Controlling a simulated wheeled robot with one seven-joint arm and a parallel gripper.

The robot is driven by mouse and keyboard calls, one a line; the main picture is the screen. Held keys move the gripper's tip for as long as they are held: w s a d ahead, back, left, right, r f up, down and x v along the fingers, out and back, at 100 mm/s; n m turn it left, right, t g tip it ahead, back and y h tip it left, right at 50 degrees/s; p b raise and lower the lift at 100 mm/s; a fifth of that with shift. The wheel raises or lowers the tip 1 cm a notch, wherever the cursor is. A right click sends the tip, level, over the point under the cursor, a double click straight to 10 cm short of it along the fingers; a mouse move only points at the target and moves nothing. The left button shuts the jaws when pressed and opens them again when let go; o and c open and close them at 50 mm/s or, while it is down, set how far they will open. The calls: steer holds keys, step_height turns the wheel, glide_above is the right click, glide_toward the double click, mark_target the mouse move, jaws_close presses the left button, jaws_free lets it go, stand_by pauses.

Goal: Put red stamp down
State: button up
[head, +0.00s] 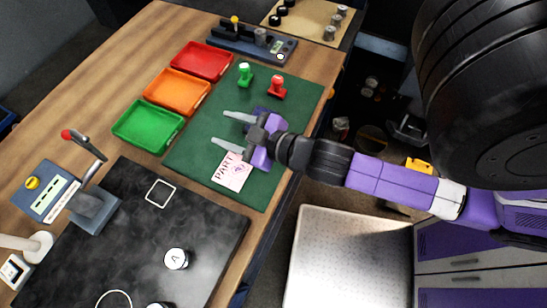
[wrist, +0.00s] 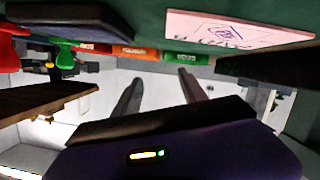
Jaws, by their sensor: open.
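The red stamp (head: 277,87) stands upright on the green mat (head: 205,142), near its far right corner. In the wrist view a red part of it (wrist: 12,42) shows at the left edge, cut off by the frame. The green stamp (head: 245,74) stands to its left on the mat, and it also shows in the wrist view (wrist: 65,52). My gripper (head: 218,128) is open and empty over the middle of the mat, nearer than the red stamp and apart from it. Its two fingers (wrist: 160,80) are spread with nothing between them.
A pink card marked PART (head: 231,173) lies on the mat by my gripper. Red (head: 203,61), orange (head: 178,91) and green (head: 150,125) trays line the mat's left side. A dark slab (head: 200,225) with a lever press (head: 95,207) is nearer. A dark fixture (head: 250,42) stands beyond.

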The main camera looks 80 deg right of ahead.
steer(key=s+a+y, duration=0.1)
steer(key=s+a, duration=0.1)
steer(key=s+a+y, duration=0.1)
steer(key=s+a, duration=0.1)
steer(key=a, duration=0.1)
steer(key=s+a+y, duration=0.1)
steer(key=s+a, duration=0.1)
steer(key=shift+s+a+f+n, duration=0.1)
steer(key=shift+a+f+n, duration=0.1)
steer(key=shift+a+n, duration=0.2)
steer(key=shift+m+t+y, duration=0.4)
steer(key=shift+m+y, duration=0.1)
steer(key=shift+y, duration=0.3)
steer(key=s+a+r, duration=0.1)
steer(key=s+a, duration=0.1)
steer(key=s+a+r, duration=0.1)
steer(key=s+a, duration=0.1)
steer(key=s+a+r, duration=0.1)
steer(key=s+a, duration=0.1)
steer(key=shift+s+a+r, duration=0.15)
steer(key=shift+s+r, duration=0.05)
steer(key=shift+s, duration=0.15)
steer(key=shift+s+a+r, duration=0.1)
steer(key=shift+s+r, duration=0.05)
steer(key=shift+r, duration=0.05)
